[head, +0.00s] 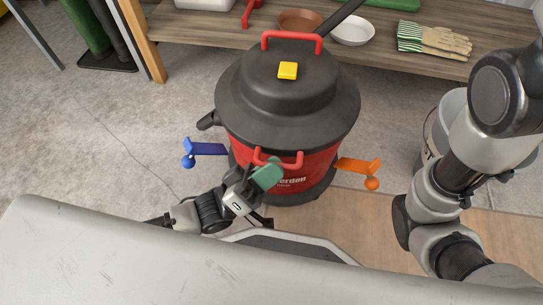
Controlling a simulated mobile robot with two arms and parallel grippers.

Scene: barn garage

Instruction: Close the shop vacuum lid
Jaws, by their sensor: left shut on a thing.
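The shop vacuum (310,178) stands upright in the middle of the head view, with a red drum. Its black lid (245,95) sits on top, with a yellow block (288,70) and a red handle (292,38). A blue latch (206,149) sticks out at the left and an orange latch (357,169) at the right, both swung outward. My left gripper (258,181) is at the front of the drum, beside the lower red handle, shut on a green latch-like piece (268,174). The gripper partly hides this piece. My right arm shows at the right; its gripper is out of view.
A wooden bench (205,30) behind the vacuum holds gloves (432,40), a white bowl (352,30) and a brown dish (300,20). A grey bucket (452,106) stands at the right, partly behind my right arm. The concrete floor to the left is clear.

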